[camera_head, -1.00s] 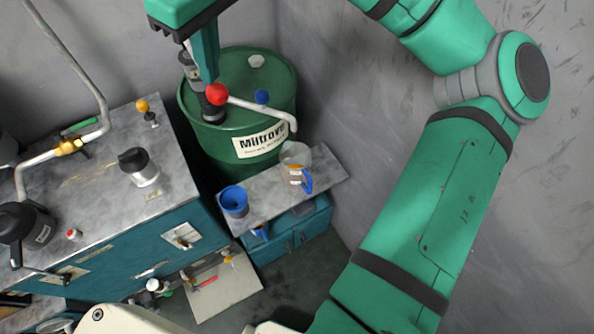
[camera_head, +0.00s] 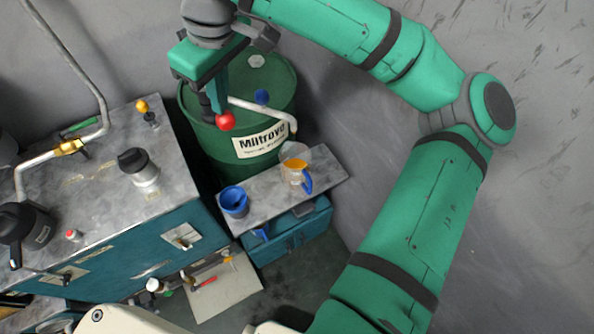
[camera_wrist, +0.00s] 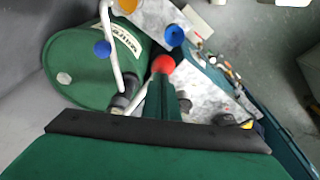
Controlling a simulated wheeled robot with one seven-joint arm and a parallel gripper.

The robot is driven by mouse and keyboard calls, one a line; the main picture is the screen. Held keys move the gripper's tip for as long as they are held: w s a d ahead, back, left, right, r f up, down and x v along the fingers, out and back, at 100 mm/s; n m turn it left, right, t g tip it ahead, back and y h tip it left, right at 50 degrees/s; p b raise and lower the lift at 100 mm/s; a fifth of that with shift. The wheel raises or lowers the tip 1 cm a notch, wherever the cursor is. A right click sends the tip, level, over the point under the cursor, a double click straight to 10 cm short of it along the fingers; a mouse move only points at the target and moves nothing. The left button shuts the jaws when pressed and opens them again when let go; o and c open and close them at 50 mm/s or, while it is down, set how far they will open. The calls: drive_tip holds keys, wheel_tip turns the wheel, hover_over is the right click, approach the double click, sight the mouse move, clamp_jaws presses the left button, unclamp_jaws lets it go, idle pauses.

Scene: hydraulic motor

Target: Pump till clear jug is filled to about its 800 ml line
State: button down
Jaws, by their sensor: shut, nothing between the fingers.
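The clear jug (camera_head: 293,154) with a blue handle stands on a small metal-topped bench below the drum's bent pale spout (camera_head: 262,110). Orange liquid (camera_head: 296,166) shows inside it; its scale marks are too small to read. In the wrist view, the jug is partly visible at the top edge, with orange inside (camera_wrist: 127,5). The pump's red knob (camera_head: 225,121) is in front of the green drum (camera_head: 205,139). My gripper (camera_head: 220,109) is shut and empty, its fingers pointing down right at the red knob, which also shows beyond the fingers in the wrist view (camera_wrist: 163,64).
A blue cup (camera_head: 233,201) stands left of the jug on the bench (camera_head: 262,205). A blue knob (camera_head: 262,97) is beside the spout. The larger metal-topped cabinet (camera_head: 95,190) at left carries jugs and a pipe. The grey wall is close behind the drum.

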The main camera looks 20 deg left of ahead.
drive_tip(key=shift+f, duration=0.25)
drive_tip(key=shift+d, duration=0.15)
wheel_tip(320, 180, up, 14)
idle(0.7)
drive_tip(key=shift+f, duration=0.2)
idle(0.4)
drive_tip(key=shift+f, duration=6.8)
wheel_tip(320, 180, up, 14)
